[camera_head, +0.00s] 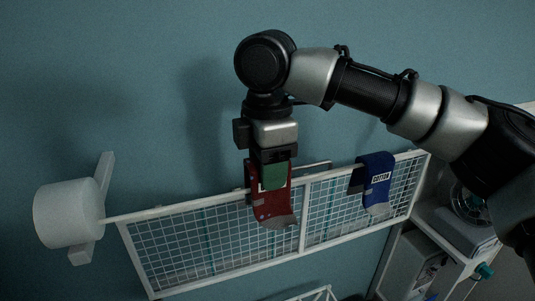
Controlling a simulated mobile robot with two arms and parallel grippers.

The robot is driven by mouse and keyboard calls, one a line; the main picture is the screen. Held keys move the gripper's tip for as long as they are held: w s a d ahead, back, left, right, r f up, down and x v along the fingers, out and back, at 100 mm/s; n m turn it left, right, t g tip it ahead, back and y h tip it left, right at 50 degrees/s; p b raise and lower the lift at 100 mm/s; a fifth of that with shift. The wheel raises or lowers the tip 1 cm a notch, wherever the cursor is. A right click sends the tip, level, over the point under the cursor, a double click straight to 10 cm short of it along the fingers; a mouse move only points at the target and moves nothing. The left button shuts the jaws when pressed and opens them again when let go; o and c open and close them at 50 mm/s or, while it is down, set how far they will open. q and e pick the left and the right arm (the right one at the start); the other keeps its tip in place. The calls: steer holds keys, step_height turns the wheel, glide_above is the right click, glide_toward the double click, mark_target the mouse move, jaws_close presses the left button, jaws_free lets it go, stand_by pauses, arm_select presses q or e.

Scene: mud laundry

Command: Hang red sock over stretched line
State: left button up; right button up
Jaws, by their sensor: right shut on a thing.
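The red sock (270,206) hangs down in front of the white wire rack, near the middle of the picture. It has a green upper part and a greyish toe that points right. My right gripper (271,158) points down and is shut on the top of the red sock, just above the rack's top edge. A thin pale line (170,209) runs from a white round wall unit along the rack's top towards the right. The sock hides part of it, and I cannot tell whether the sock touches it. My left gripper is not in view.
A blue sock (376,182) with a "COTTON" label hangs over the rack's top at the right. The white wall unit (68,213) stands at the left. The white wire rack (303,217) spans the middle. Shelves with appliances stand at the lower right.

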steer(key=shift+f, duration=1.8)
steer(key=o, duration=1)
steer(key=shift+o, duration=0.4)
steer(key=shift+o, duration=1)
